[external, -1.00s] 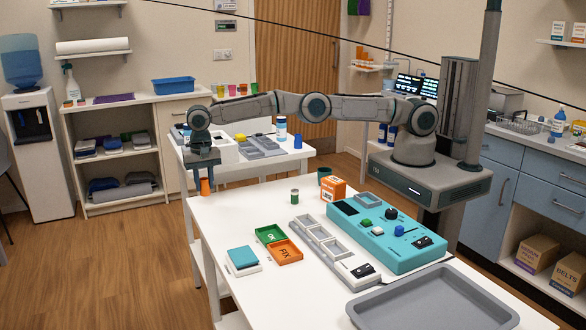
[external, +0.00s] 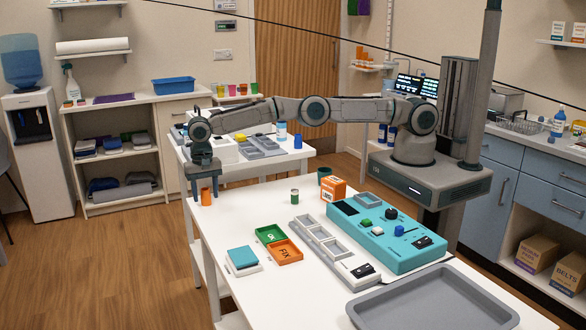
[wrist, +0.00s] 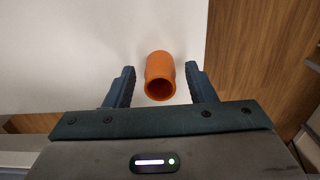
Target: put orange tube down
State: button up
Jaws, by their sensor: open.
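The orange tube (external: 206,197) stands upright on the white table near its far left corner. In the wrist view the tube (wrist: 160,76) shows its open round end toward me. My gripper (external: 205,190) is open, with its fingers pointing down over the tube. In the wrist view my gripper (wrist: 161,85) has one finger on each side of the tube, with a gap on both sides. The tube appears apart from both fingers.
The white table (external: 225,220) has its left edge close to the tube. A green tin (external: 295,196), an orange box (external: 333,188), green and orange trays (external: 285,252) and a teal device (external: 385,236) stand farther right. The table around the tube is clear.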

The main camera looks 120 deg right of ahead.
jog(key=a+r+n+p, duration=0.1)
jog(key=a+r+p, duration=0.15)
jog(key=r, duration=0.75)
jog(key=a+r+n+p, duration=0.2)
jog(key=r+p, duration=0.1)
jog(key=r, duration=0.8)
jog(key=s+a+r+n+t, duration=0.1)
jog(key=s+a+r+n, duration=0.3)
jog(key=s+r, duration=0.4)
jog(key=s+a+r+n+t, duration=0.1)
jog(key=s+a+r+n, duration=0.2)
jog(key=s+a+r, duration=0.35)
jog(key=s+a+r+n+t, duration=0.1)
jog(key=s+r+n, duration=0.3)
jog(key=s, duration=1.2)
jog(key=s+f+n, duration=0.2)
jog(key=s+f, duration=0.1)
jog(key=s, duration=0.5)
jog(key=s+a+f+n+t, duration=0.1)
jog(key=s+f+n, duration=0.1)
jog(key=s, duration=0.7)
jog(key=shift+s+a+f, duration=0.25)
jog(key=shift+s+f, duration=0.05)
jog(key=shift+f, duration=0.6)
